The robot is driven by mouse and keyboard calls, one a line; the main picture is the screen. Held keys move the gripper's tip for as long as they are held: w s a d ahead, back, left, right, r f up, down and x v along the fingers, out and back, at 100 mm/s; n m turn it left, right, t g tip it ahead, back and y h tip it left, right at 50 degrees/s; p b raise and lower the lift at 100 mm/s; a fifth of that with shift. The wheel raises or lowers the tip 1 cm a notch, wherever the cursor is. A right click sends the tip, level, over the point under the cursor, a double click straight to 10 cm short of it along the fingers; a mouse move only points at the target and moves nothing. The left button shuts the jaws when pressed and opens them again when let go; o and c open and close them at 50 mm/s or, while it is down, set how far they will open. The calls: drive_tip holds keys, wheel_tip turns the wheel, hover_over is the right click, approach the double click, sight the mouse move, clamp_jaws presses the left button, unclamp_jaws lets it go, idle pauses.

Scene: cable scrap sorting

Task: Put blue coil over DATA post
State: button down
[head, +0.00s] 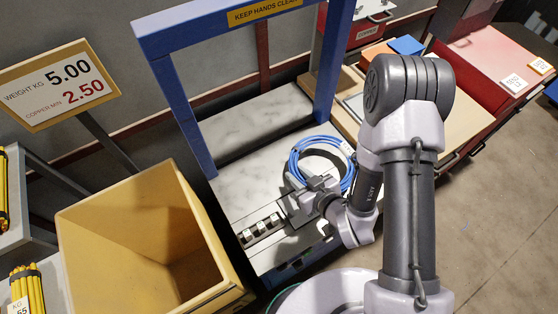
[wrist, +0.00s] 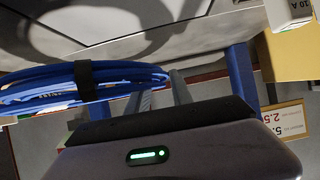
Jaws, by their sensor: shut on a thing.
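The blue coil (head: 296,150) is a ring of several thin blue loops with a white tag. In the head view it is at the far side of my gripper (head: 303,188), over the pale bench inside the blue frame. In the wrist view the coil (wrist: 50,88) lies flat, seen edge-on, with a black tie around it. Its right end meets the fingers of my gripper (wrist: 163,97), which are shut on it. The coil's shadow falls on the pale surface, with a gap between them. I cannot make out a post labelled DATA in either view.
A blue frame (head: 163,95) with a yellow warning sign stands around the bench. A yellow open bin (head: 205,250) is at the left front. A weight sign (head: 60,85) stands at the left. Red bins (head: 490,65) and a wooden tray are at the right.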

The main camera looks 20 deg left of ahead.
drive_tip(key=shift+s+d+r, duration=0.1)
drive_tip(key=shift+s+d, duration=0.1)
drive_tip(key=shift+d, duration=0.45)
wheel_tip(320, 180, up, 7)
drive_tip(key=p, duration=0.4)
drive_tip(key=shift+r, duration=0.15)
drive_tip(key=w+d+r+m+t+h+b, duration=0.2)
drive_tip(key=w+d+m+h+b, duration=0.1)
drive_tip(key=d, duration=0.7)
drive_tip(key=w+d+r+m+t+h+b, duration=0.2)
drive_tip(key=w+d+m+h, duration=0.4)
drive_tip(key=w+d, duration=0.3)
drive_tip(key=shift+w+d+r+m+b, duration=0.15)
drive_tip(key=shift+d+r+m+b, duration=0.25)
drive_tip(key=shift+d+b, duration=0.35)
